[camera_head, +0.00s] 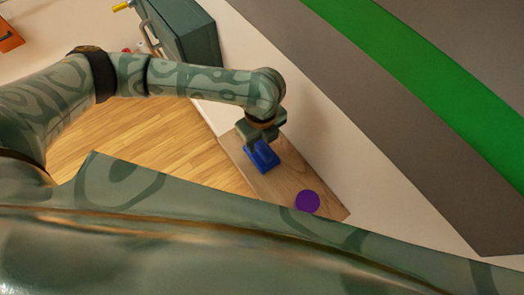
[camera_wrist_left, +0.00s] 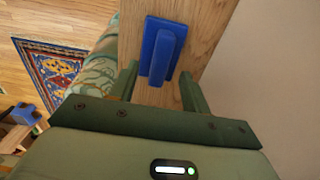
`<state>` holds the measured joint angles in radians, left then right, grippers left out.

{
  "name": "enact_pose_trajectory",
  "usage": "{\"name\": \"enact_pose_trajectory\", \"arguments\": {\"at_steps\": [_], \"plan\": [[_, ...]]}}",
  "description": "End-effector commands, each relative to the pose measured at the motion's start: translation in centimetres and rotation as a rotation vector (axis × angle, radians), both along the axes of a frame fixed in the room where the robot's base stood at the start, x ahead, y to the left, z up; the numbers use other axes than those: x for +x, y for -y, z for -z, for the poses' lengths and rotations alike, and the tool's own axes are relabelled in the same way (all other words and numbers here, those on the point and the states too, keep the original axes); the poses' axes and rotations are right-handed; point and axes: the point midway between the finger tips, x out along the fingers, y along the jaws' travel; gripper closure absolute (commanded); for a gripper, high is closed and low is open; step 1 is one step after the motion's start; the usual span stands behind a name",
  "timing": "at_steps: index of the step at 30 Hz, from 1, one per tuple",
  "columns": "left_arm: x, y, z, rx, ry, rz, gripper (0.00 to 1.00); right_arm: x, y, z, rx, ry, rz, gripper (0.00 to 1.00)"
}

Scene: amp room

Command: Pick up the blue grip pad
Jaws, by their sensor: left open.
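The blue grip pad (camera_head: 264,157) is a flat blue plate with a raised bar, lying on a narrow wooden shelf (camera_head: 286,184). My left gripper (camera_head: 257,145) is above the pad and partly covers it in the head view. In the left wrist view the pad (camera_wrist_left: 161,50) lies ahead of and between the two fingers of the left gripper (camera_wrist_left: 158,75). The fingers stand apart on either side of the raised bar, with space between them and the bar. My right gripper does not show.
A purple round object (camera_head: 307,202) sits on the shelf near the pad. A wall (camera_head: 330,130) rises right behind the shelf. A dark green cabinet (camera_head: 185,35) stands at the top. A patterned rug (camera_wrist_left: 52,70) lies on the wooden floor.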

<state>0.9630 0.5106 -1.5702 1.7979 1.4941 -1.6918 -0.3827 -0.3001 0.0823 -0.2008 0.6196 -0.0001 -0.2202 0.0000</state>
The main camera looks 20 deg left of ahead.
Motion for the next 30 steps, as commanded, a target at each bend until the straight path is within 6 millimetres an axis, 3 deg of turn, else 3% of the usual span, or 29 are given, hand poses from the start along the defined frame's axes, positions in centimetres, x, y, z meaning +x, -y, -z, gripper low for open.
{"name": "enact_pose_trajectory", "arguments": {"at_steps": [6, 15, 21, 30], "plan": [[0.0, 0.1, 3.6, 0.0, -0.003, -0.001, 0.53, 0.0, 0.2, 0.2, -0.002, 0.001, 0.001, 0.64], [0.1, 0.1, 4.3, -0.001, -0.001, 0.0, 0.53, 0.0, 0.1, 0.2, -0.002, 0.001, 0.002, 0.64], [0.1, 0.1, 4.3, -0.001, -0.001, 0.0, 1.0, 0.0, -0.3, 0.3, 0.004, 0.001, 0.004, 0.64], [0.1, 0.1, 4.1, -0.001, 0.0, 0.0, 1.0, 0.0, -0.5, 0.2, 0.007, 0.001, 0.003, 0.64]]}}
